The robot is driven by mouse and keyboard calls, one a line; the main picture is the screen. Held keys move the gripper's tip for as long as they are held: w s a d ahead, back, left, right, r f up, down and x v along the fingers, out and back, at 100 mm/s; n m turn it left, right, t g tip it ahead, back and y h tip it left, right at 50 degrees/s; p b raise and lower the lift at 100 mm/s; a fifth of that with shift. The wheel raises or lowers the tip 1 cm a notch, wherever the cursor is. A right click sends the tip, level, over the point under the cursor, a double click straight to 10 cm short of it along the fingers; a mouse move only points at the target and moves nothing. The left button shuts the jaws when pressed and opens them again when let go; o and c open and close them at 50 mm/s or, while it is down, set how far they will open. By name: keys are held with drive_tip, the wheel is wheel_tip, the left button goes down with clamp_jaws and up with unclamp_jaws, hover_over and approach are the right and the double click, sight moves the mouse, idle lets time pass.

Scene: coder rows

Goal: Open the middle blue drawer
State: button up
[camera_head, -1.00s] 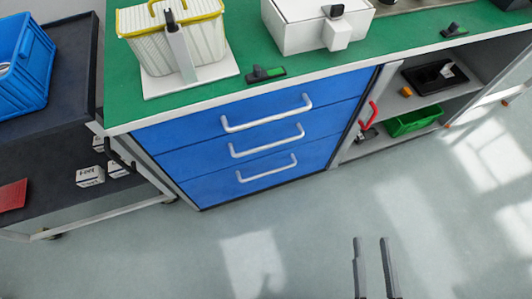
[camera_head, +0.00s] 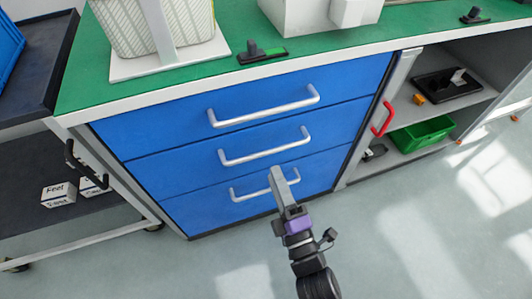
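The middle blue drawer (camera_head: 180,174) is closed, flush between the top drawer (camera_head: 160,133) and the bottom drawer (camera_head: 200,208). Its silver bar handle (camera_head: 264,154) runs across its front. My gripper (camera_head: 277,175) is in front of the cabinet, with its tip just below the middle handle in the picture. It overlaps the bottom drawer's handle (camera_head: 240,194) in view. I cannot tell whether it touches anything. The fingers show edge-on as one grey shape, so the gap between them is hidden.
The green worktop (camera_head: 85,80) carries a basket (camera_head: 130,25) and a white box (camera_head: 300,15). To the right, a red handle (camera_head: 383,118) stands by an open shelf with a green bin (camera_head: 420,134). A dark trolley (camera_head: 30,85) stands left. The floor (camera_head: 400,230) in front is clear.

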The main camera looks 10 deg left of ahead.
sight(266, 152)
drive_tip(key=shift+n, duration=0.3)
drive_tip(key=shift+b+x, duration=0.6)
drive_tip(key=shift+x, duration=3.3)
drive_tip(key=shift+r, duration=0.15)
clamp_jaws()
